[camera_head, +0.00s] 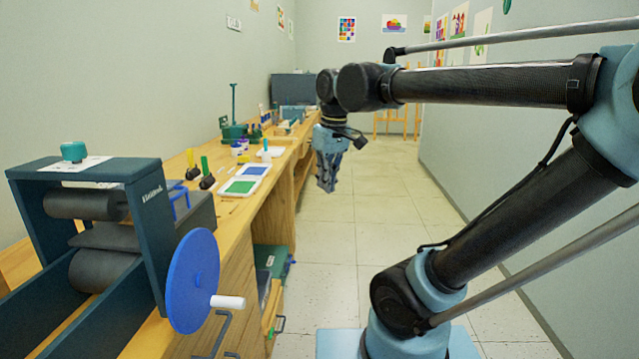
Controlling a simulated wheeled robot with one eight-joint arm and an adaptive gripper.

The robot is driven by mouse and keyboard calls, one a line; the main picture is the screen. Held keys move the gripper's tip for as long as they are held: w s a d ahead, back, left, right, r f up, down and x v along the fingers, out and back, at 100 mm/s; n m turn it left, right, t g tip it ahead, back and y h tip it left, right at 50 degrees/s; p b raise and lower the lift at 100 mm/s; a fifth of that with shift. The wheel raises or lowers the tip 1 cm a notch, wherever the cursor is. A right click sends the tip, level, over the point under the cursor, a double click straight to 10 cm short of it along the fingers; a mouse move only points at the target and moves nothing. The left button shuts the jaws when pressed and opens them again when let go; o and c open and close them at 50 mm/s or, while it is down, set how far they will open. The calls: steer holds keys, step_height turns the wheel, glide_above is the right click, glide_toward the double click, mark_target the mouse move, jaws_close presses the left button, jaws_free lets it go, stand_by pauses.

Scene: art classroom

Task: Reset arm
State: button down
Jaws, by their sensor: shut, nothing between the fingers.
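My arm reaches in from the right in the head view, with its forearm level and high. My gripper (327,186) hangs from its end and points down, over the aisle just right of the workbench edge. Its fingers are shut, with nothing between them. It is apart from the bench and from everything on it.
A wooden workbench (243,262) runs along the left wall. On it stand a press (140,200) with a blue wheel (193,281) jutting over the edge, paint trays (240,187) and a green stand (234,130). The tiled floor (390,210) is clear; an easel (400,118) stands far back.

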steer(key=s+d+f+m, duration=0.3)
steer(key=s+d+f, duration=0.1)
steer(key=d+f, duration=0.4)
steer(key=s+d+f+m+h, duration=0.1)
steer(key=s+d+f+m, duration=0.3)
steer(key=d+f, duration=0.5)
step_height(320, 180, down, 3)
steer(key=shift+s+d+r+t, duration=0.15)
steer(key=shift+s+t, duration=0.1)
steer(key=shift+t, duration=0.15)
